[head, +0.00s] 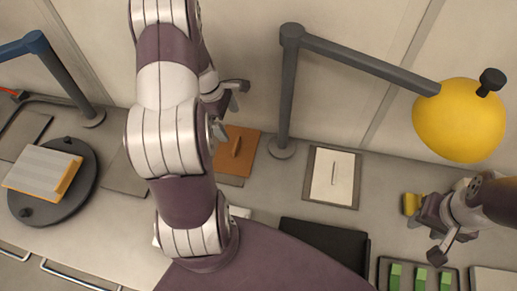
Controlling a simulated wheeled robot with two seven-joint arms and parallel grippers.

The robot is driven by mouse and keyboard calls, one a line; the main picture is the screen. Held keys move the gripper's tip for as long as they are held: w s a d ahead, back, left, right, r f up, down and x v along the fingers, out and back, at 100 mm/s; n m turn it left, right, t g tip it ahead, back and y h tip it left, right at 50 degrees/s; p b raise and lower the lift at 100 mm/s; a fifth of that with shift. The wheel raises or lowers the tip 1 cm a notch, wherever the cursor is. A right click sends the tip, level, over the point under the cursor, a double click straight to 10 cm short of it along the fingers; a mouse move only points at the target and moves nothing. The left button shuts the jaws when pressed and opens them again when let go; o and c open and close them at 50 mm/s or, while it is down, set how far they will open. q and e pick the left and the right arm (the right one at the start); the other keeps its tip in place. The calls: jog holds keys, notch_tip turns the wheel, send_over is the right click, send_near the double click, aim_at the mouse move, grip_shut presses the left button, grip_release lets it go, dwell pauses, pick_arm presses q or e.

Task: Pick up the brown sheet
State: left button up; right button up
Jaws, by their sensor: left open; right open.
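The brown sheet (246,155) lies flat at the back of the counter, just right of my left arm. A small upright tab of similar colour stands in its middle, and my arm hides its left part. My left gripper (229,108) is open and appears above the sheet's back edge, partly hidden by its own arm; I cannot tell how high it is. My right gripper (427,228) is open at the right, beside a small yellow object (411,204), far from the sheet.
A grey lamp post (287,95) rises right of the sheet, its arm reaching to a yellow shade (460,120). A framed pale sheet (333,175) lies right of it. A black folder (325,243) and tray of green blocks (419,279) lie in front. A round stand (83,191) is left.

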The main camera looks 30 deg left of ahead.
pick_arm(q)
send_over(236, 144)
jog(key=s+a, duration=0.1)
jog(key=a, duration=0.2)
jog(key=x, duration=0.4)
jog(key=a+x, duration=0.1)
jog(key=x, duration=0.1)
jog(key=shift+s+f+p, duration=0.3)
jog(key=shift+f+p, duration=0.1)
jog(key=shift+f, duration=0.05)
jog(key=d+f, duration=0.1)
jog(key=f, duration=0.1)
jog(key=w+d+f+p, duration=0.1)
jog(key=shift+w+d+f, duration=0.1)
jog(key=shift+d+f, duration=0.25)
jog(key=shift+f, duration=0.4)
jog(key=shift+a+f, duration=0.25)
jog(key=shift+a, duration=0.15)
jog(key=shift+d, duration=0.15)
jog(key=c, duration=0.7)
jog(key=shift+d+r, duration=0.1)
jog(key=shift+d, duration=0.05)
jog(key=c, duration=0.4)
pick_arm(e)
jog(key=a+r, duration=0.1)
jog(key=s+a+r, duration=0.1)
jog(key=r, duration=0.1)
jog(key=shift+a, duration=0.1)
